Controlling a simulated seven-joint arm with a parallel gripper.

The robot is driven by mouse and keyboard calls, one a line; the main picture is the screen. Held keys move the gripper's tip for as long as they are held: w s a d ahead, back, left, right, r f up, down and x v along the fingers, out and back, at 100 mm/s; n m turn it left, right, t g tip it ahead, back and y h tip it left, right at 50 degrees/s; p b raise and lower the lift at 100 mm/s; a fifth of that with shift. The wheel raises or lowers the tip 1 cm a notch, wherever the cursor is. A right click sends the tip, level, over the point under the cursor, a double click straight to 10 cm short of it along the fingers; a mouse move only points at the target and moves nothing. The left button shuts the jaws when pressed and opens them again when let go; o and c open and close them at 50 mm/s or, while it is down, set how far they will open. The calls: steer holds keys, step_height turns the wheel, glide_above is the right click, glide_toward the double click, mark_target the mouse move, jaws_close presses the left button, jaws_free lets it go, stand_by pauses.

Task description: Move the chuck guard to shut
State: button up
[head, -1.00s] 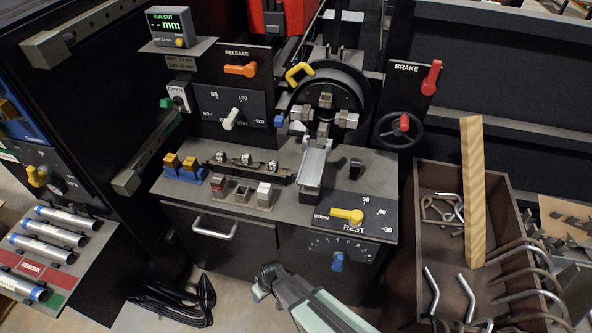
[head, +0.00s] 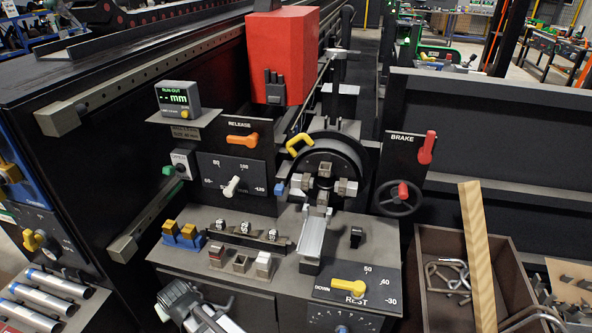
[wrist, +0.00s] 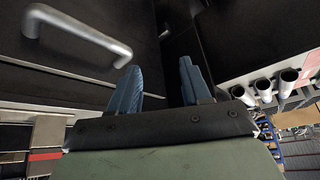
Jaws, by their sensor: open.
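The chuck (head: 324,184) with its grey jaws sits at centre right in the head view. A black round hood (head: 345,150), which looks like the chuck guard, curves over its top. A yellow handle (head: 299,143) stands at the hood's upper left. I cannot tell how far the hood is swung. My gripper (head: 165,308) is at the bottom left of the head view, low in front of the bench and well away from the handle. In the wrist view its two blue fingers (wrist: 160,85) are apart with nothing between them. The wrist view does not show the guard.
An orange release lever (head: 242,139) and a dial panel are left of the chuck. A brake wheel (head: 398,198) and red lever are to its right. Small blocks and a yellow rest lever (head: 348,287) are in front. A drawer handle (wrist: 80,30) is close in the wrist view.

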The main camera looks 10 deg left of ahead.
steer(key=s+a+r, duration=0.1)
steer(key=a+r, duration=0.3)
steer(key=r, duration=0.4)
steer(key=n+g+h, duration=0.1)
steer(key=n+h, duration=0.4)
steer(key=n, duration=0.3)
glide_toward(296, 139)
steer(key=w+f, duration=0.1)
steer(key=f, duration=0.6)
steer(key=w+f, duration=0.1)
steer(key=f, duration=0.2)
steer(key=shift+w+a+f, duration=0.1)
steer(key=shift+w+f, duration=0.2)
steer(key=shift+w, duration=0.05)
jaws_close()
